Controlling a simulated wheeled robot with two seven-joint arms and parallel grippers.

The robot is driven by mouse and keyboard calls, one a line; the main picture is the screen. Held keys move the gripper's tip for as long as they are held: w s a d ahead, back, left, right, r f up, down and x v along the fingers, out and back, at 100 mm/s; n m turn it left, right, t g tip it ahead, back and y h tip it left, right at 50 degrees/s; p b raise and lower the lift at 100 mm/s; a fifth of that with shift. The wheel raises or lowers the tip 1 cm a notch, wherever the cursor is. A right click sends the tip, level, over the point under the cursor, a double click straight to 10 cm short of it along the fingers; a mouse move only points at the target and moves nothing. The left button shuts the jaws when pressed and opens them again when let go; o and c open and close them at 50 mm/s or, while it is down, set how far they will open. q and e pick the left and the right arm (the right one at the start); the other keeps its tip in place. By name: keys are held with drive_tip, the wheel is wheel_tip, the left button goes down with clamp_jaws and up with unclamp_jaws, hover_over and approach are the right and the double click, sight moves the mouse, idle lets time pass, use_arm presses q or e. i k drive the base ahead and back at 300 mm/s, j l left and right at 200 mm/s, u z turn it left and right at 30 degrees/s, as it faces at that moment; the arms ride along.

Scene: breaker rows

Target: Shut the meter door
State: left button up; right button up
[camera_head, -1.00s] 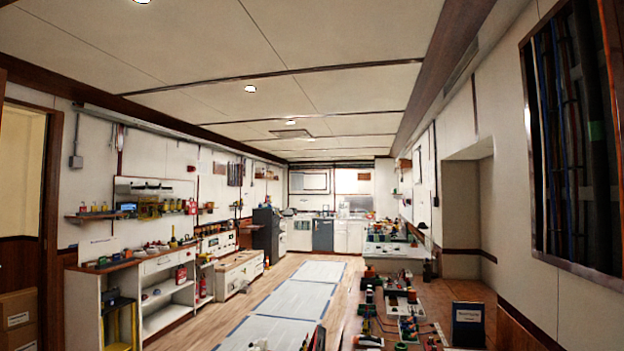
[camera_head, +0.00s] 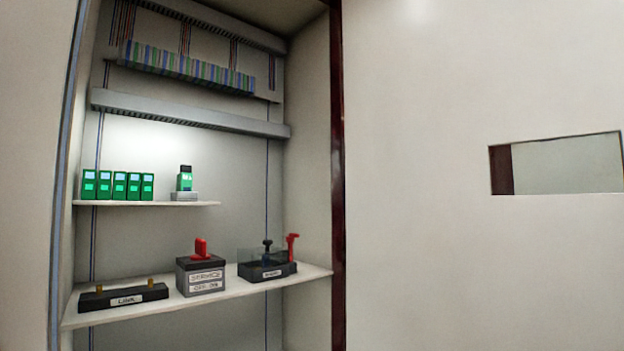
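A recessed cabinet (camera_head: 200,235) stands open in front of me, with its shelves and devices in plain view. To its right, past a dark brown upright edge (camera_head: 338,180), is a large white panel (camera_head: 430,250) with a rectangular window (camera_head: 570,165). It looks like the meter door standing open, but no handle shows and its outer edges are out of view. Neither of my grippers is in view.
The upper shelf (camera_head: 100,204) holds several green meter-like modules (camera_head: 119,186) and a single one (camera_head: 184,180). The lower shelf (camera_head: 225,301) holds a black LINK block (camera_head: 124,297), a SERVICE switch (camera_head: 201,275) with a red lever, and a black block (camera_head: 267,271) with a clear cover.

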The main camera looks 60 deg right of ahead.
sight(436, 261)
drive_tip(key=k+l+z, duration=0.1)
drive_tip(key=z, duration=0.35)
drive_tip(key=l+z, duration=0.25)
drive_tip(key=z, duration=0.25)
drive_tip(key=l+z, duration=0.25)
drive_tip(key=z, duration=0.2)
drive_tip(key=l+u, duration=0.15)
drive_tip(key=l, duration=0.35)
drive_tip(key=k+l+u, duration=0.15)
drive_tip(key=l, duration=0.3)
drive_tip(key=l+u, duration=0.1)
drive_tip(key=l, duration=0.4)
drive_tip(key=k+l+u, duration=0.15)
drive_tip(key=l, duration=0.3)
drive_tip(key=i+l+u, duration=0.1)
drive_tip(key=l+u, duration=0.25)
drive_tip(key=l, duration=0.15)
drive_tip(key=l+u, duration=0.35)
drive_tip(key=l, duration=0.15)
drive_tip(key=l+u, duration=0.35)
drive_tip(key=l, duration=0.15)
